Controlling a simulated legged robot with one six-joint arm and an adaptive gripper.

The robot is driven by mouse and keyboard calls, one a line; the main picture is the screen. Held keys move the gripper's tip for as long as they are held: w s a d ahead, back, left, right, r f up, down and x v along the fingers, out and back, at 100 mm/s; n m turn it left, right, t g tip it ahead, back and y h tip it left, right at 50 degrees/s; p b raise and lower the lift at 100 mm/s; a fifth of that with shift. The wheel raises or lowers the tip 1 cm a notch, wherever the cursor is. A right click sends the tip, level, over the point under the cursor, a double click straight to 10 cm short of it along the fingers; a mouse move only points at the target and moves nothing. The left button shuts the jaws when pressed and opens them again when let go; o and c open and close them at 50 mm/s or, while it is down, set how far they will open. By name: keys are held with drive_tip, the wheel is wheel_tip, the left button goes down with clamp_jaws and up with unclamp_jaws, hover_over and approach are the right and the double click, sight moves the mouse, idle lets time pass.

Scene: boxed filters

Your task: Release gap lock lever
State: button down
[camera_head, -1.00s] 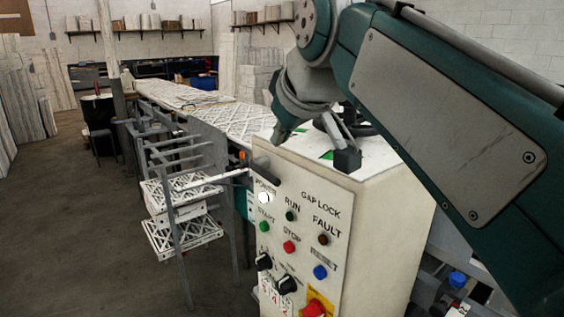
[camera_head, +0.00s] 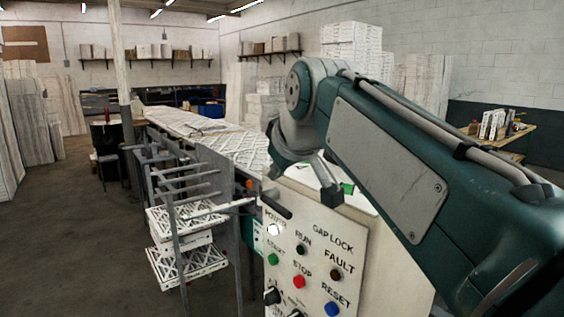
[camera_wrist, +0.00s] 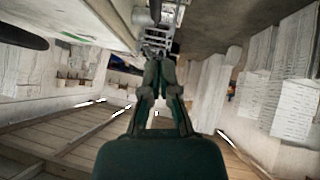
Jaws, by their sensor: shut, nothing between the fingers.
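The cream control box (camera_head: 310,220) stands in front of me, with the words GAP LOCK on its panel. A short dark bar (camera_head: 277,206) sits at the panel's upper left edge; I cannot tell whether it is the gap lock lever. My gripper (camera_wrist: 159,68) shows in the wrist view with its fingers together and nothing between them. In the head view my arm hides much of the gripper, above the box top and apart from the dark bar.
A conveyor (camera_head: 200,135) with white lattice filters runs back beyond the box. A grey rack (camera_head: 180,215) holding filters stands left of it. Open floor (camera_head: 85,230) lies at the left. A wooden table (camera_head: 515,135) stands at the far right.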

sight(275, 204)
drive_tip(key=shift+w+d+f, duration=0.1)
drive_tip(key=shift+w+f, duration=0.4)
drive_tip(key=shift+f, duration=0.55)
drive_tip(key=shift+w+f, duration=0.5)
drive_tip(key=shift+f, duration=0.6)
drive_tip(key=shift+w+d+f, duration=0.1)
drive_tip(key=shift+w+f, duration=0.4)
drive_tip(key=shift+f, duration=0.55)
drive_tip(key=shift+w+a, duration=0.1)
drive_tip(key=shift+w+f, duration=0.1)
drive_tip(key=shift+f, duration=0.05)
